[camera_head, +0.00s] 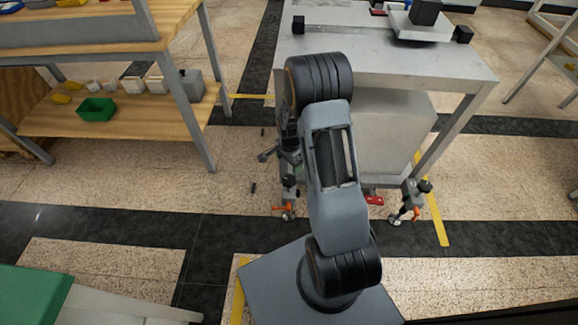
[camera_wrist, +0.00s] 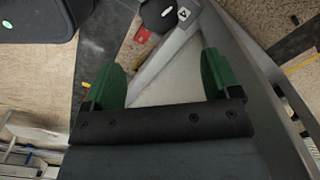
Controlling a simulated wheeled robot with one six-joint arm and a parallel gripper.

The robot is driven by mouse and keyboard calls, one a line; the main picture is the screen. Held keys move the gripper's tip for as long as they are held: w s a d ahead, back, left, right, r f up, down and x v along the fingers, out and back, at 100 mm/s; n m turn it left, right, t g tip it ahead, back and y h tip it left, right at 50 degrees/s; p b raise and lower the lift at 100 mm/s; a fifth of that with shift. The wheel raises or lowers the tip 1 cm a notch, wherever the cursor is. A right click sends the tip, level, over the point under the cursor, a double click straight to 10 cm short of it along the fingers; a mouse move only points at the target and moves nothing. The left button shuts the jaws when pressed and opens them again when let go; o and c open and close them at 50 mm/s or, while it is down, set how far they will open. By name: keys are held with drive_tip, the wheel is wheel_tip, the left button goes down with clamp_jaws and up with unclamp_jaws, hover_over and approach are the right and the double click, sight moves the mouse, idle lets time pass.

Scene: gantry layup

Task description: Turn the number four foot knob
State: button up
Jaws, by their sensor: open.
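My gripper (camera_wrist: 160,66) is open, with two green fingers apart and nothing held between them. In the wrist view a black, many-sided knob (camera_wrist: 160,14) with a small light mark is at the top edge, beyond the fingertips and not touching them. I cannot read a number on it. In the head view my gripper is mostly hidden by my arm, beside the grey bench's left side. A foot assembly with an orange part (camera_head: 285,208) is near the bench's front left. Another foot, with a black knob (camera_head: 425,186), is at the front right.
The grey metal bench (camera_head: 450,62) has a pale cabinet (camera_head: 395,130) beneath it. A red part (camera_wrist: 142,34) lies beside the knob. A wooden shelf unit (camera_head: 110,118) stands left with a green bin (camera_head: 96,109). Floor between shelf and bench is mostly free.

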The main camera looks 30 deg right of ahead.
drive_tip(key=shift+r, duration=1.05)
drive_tip(key=shift+r, duration=0.15)
